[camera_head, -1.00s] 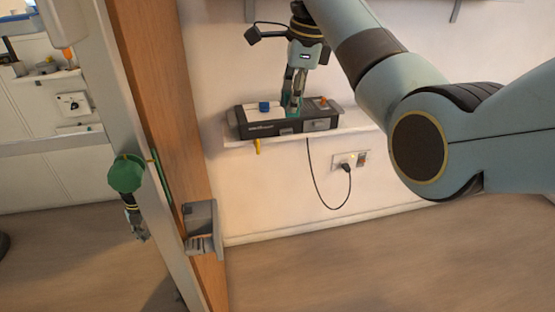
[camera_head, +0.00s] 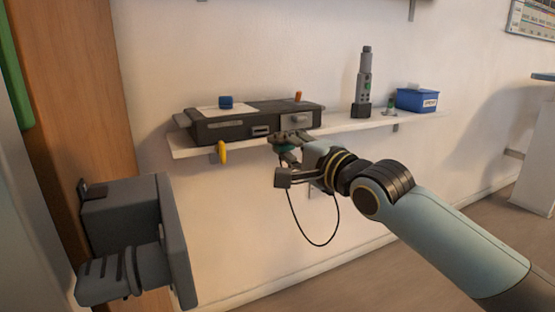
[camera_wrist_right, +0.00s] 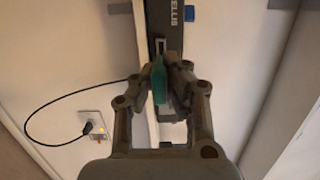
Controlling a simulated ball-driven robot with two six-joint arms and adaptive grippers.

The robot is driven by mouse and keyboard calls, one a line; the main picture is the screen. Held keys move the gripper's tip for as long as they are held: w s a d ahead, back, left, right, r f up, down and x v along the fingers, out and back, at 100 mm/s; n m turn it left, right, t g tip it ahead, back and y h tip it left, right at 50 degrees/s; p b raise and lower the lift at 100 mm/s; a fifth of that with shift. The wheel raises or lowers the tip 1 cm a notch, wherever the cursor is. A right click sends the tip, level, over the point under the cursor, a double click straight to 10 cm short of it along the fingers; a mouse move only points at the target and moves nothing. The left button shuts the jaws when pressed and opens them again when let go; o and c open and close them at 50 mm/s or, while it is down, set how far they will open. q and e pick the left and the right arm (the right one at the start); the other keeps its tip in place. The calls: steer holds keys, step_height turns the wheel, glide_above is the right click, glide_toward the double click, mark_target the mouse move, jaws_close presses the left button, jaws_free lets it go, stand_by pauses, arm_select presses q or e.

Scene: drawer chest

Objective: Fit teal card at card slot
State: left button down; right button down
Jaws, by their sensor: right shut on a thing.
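The teal card (camera_wrist_right: 159,84) is held upright between the fingers of my right gripper (camera_wrist_right: 163,80) in the wrist view. Its far end points at the card slot (camera_wrist_right: 160,46) on the front of the dark device. A gap between card and slot is hard to judge. In the head view my right gripper (camera_head: 290,143) is at the front of the device (camera_head: 220,131), right of and below the slot (camera_head: 261,131). A little teal shows at the gripper; most of the card is hidden there. My left gripper is not in view.
The device sits on a narrow white shelf (camera_head: 350,126), with a yellow tag (camera_head: 222,152) at its front. A grey upright tool (camera_head: 364,85) and a blue box (camera_head: 416,100) stand to the right. A black cable (camera_head: 305,238) hangs below. A grey fixture (camera_head: 135,240) is close at left.

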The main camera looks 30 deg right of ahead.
mark_target(254, 119)
steer(key=shift+r, duration=0.15)
steer(key=shift+r+p, duration=0.15)
steer(key=shift+p, duration=0.5)
steer(key=shift+w, duration=0.3)
steer(key=w, duration=0.2)
steer(key=shift+w+d+f+b, duration=0.1)
steer(key=shift+w+f+b, duration=0.15)
steer(key=shift+w+b, duration=0.15)
steer(key=shift+w, duration=0.75)
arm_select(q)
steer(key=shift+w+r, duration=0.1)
arm_select(e)
steer(key=shift+s+r, duration=0.1)
steer(key=shift+r, duration=0.05)
